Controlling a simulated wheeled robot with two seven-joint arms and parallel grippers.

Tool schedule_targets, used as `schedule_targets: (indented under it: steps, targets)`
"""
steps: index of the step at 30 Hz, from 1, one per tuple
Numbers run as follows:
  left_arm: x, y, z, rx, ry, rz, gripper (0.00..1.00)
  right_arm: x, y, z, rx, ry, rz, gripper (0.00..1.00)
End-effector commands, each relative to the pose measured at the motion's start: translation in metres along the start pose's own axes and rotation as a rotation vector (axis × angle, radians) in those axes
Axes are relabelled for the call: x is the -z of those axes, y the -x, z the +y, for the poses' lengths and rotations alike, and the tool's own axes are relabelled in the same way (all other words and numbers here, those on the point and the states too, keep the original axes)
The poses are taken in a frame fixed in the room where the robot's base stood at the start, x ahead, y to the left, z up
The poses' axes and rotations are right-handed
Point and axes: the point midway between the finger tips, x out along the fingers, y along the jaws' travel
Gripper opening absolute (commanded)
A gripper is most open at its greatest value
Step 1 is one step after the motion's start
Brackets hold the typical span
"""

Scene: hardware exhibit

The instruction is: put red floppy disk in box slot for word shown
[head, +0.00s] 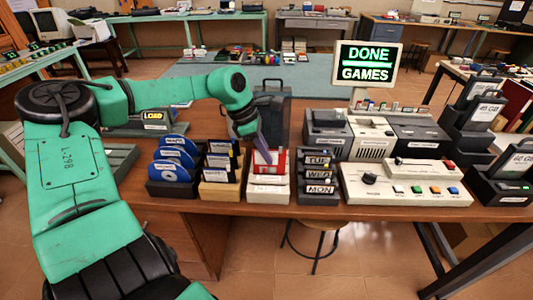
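A red floppy disk (276,160) with a pale label stands upright in a white box (268,195) in the middle of the table. My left gripper (263,153) reaches down from above at the disk's left side. Its fingers overlap the disk in the picture, and I cannot tell whether they grip it. The sign (368,63) at the back shows the words DONE and GAMES in green and black. Labels on the white box are too small to read. My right gripper is not in view.
Left of the white box stand a wooden box (220,190) of dark disks and a black box (170,188) of blue discs. To its right are a black box (318,197) with day labels and a beige console (405,190) with coloured buttons.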

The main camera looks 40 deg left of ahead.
Motion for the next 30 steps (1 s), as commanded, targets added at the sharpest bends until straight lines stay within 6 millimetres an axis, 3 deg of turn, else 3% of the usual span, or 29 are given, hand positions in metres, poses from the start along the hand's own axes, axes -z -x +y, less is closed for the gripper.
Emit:
schedule_targets:
  steps: [19,30]
  targets:
    - [0.012,-0.030,0.000,0.000,0.000,0.000,0.00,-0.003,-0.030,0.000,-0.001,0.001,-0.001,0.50]
    - [0.013,-0.030,0.000,0.000,0.000,0.000,0.00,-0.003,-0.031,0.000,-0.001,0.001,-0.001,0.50]
